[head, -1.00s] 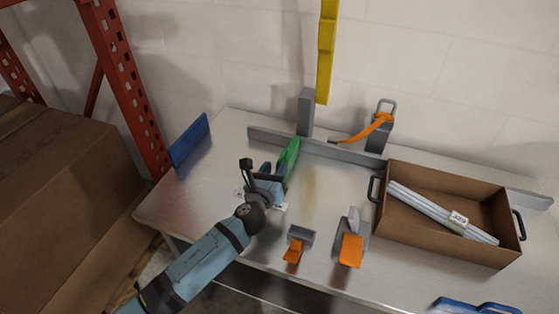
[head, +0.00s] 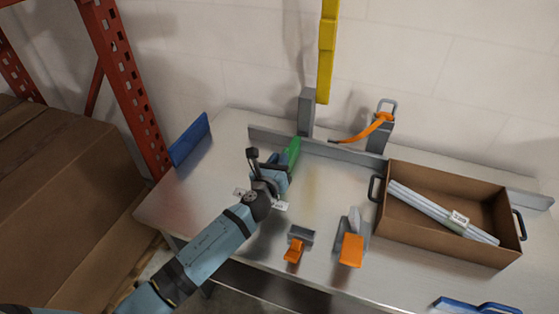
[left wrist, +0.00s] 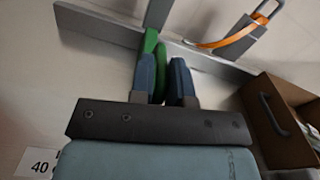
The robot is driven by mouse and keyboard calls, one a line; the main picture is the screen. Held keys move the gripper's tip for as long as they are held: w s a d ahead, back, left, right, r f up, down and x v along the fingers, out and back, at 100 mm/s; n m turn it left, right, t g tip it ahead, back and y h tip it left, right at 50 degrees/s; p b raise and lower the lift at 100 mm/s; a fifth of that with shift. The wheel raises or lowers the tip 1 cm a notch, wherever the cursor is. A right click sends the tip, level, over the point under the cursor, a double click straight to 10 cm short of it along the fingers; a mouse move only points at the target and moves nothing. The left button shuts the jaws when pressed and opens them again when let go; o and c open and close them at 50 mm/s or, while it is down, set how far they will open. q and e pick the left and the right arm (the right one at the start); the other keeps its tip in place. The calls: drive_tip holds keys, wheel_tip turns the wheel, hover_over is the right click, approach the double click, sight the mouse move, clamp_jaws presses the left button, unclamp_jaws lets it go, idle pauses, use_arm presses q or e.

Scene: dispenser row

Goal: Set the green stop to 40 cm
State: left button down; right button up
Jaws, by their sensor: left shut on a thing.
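A white label reading "40" and a cut-off letter (left wrist: 38,163) lies left of the gripper in the left wrist view. My right gripper is not in view.
The grey fence (head: 345,153) runs along the table's back. A brown box (head: 450,248) with white rods stands right. Orange-handled clamps (head: 350,250) (head: 293,252) sit at the front edge. A blue plate (head: 189,139) stands at the left end. A yellow bar (head: 326,60) hangs behind.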

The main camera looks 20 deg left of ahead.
use_arm(q)
drive_tip(key=a+p, duration=0.1)
drive_tip(key=a, duration=0.9)
drive_tip(key=shift+w+a, duration=0.15)
drive_tip(key=c, duration=1.2)
unclamp_jaws()
drive_tip(key=shift+o, duration=0.2)
drive_tip(key=s, duration=1.4)
drive_tip(key=shift+a+b, duration=0.3)
drive_tip(key=shift+b, duration=0.15)
drive_tip(key=shift+w, duration=0.1)
